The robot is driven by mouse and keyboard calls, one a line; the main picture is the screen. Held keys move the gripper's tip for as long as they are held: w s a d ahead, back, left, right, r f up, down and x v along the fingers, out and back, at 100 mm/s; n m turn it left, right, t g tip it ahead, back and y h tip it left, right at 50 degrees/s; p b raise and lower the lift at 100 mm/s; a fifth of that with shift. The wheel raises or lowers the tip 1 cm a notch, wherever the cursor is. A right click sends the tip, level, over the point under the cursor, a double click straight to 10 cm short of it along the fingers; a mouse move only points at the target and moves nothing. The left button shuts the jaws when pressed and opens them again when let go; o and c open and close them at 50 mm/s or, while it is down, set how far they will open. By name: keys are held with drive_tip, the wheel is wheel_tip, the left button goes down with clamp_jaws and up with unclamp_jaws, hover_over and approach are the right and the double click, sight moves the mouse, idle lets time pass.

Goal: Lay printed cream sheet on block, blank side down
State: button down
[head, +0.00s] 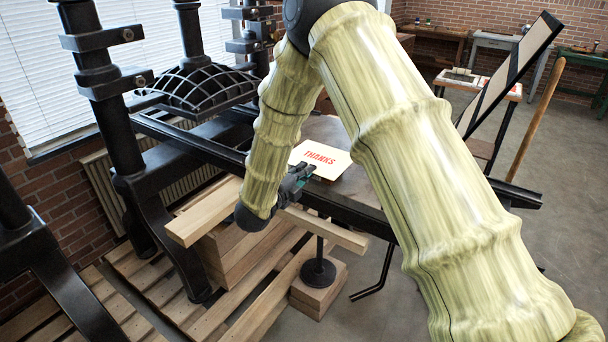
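The cream sheet (321,159) shows a red printed word, "THANKS", on its upper face. It is over the grey press bed (372,148) in the head view. A thin red edge shows beneath its lower right side; I cannot tell if this is the block. My gripper (303,171) is at the sheet's near left edge, its dark fingers touching or overlapping that edge. My arm hides part of the gripper, and I cannot tell whether the fingers are shut on the sheet.
The black press frame (120,130) stands at left, with a domed black lattice (200,88) behind my arm. A tilted framed panel (508,75) and a wooden handle (535,120) rise at right. Wooden beams (203,211) lie below the bed. Open floor lies at right.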

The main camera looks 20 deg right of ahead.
drive_tip(key=s+a+r, duration=0.3)
drive_tip(key=s+a, duration=0.1)
drive_tip(key=a, duration=0.1)
drive_tip(key=shift+a, duration=0.25)
idle(1.0)
drive_tip(key=shift+s, duration=0.1)
